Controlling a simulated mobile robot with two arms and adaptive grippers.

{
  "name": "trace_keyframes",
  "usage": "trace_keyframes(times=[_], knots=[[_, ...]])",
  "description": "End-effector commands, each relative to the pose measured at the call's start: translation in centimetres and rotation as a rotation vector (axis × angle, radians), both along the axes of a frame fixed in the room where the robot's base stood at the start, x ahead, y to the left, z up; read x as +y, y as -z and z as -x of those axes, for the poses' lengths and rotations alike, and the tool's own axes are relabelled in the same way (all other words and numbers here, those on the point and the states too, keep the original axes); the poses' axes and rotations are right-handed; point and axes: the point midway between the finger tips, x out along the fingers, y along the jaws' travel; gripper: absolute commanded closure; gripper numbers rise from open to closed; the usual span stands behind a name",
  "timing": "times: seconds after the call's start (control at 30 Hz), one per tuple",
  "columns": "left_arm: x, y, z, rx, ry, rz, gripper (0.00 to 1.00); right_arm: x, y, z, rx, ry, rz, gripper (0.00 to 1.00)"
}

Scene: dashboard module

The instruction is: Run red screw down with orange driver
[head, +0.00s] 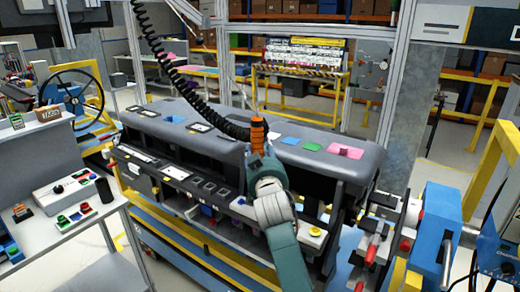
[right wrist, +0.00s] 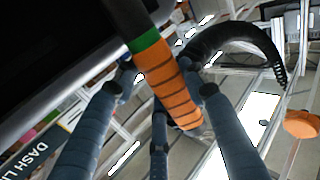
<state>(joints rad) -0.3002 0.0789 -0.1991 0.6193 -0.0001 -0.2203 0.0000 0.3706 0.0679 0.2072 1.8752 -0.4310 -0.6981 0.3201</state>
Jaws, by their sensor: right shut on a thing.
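The orange driver (head: 258,135) stands roughly upright above the top of the grey dashboard module (head: 215,133), on a black coiled cord that comes down from above. My right gripper (head: 261,160) is shut on it. In the right wrist view the ribbed orange driver body (right wrist: 172,90), with a green band and a dark end, lies between the blue-grey fingers of the gripper (right wrist: 165,80). The dark end runs up towards a large dark surface. I cannot make out the red screw; the driver's tip is hidden in the head view. My left gripper is not in view.
Blue (head: 291,140), green (head: 311,146) and pink (head: 345,151) pads lie on the module's top, right of the driver. A control table (head: 75,215) stands at left. A blue vise-like machine (head: 437,225) stands at right. The coiled cord (head: 185,80) crosses the space above the module.

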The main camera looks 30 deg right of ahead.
Motion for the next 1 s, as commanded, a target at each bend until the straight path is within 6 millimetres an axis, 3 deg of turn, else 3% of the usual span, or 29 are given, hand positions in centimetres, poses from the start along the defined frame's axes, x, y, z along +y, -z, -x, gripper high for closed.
trace_keyframes(times=[0.5,1.0], knots=[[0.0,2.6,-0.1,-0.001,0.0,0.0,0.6,-0.1,3.7,0.0,-0.001,0.002,0.0,1.0],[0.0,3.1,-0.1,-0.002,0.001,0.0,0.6,-0.1,4.3,0.0,-0.002,0.001,0.0,1.0]])
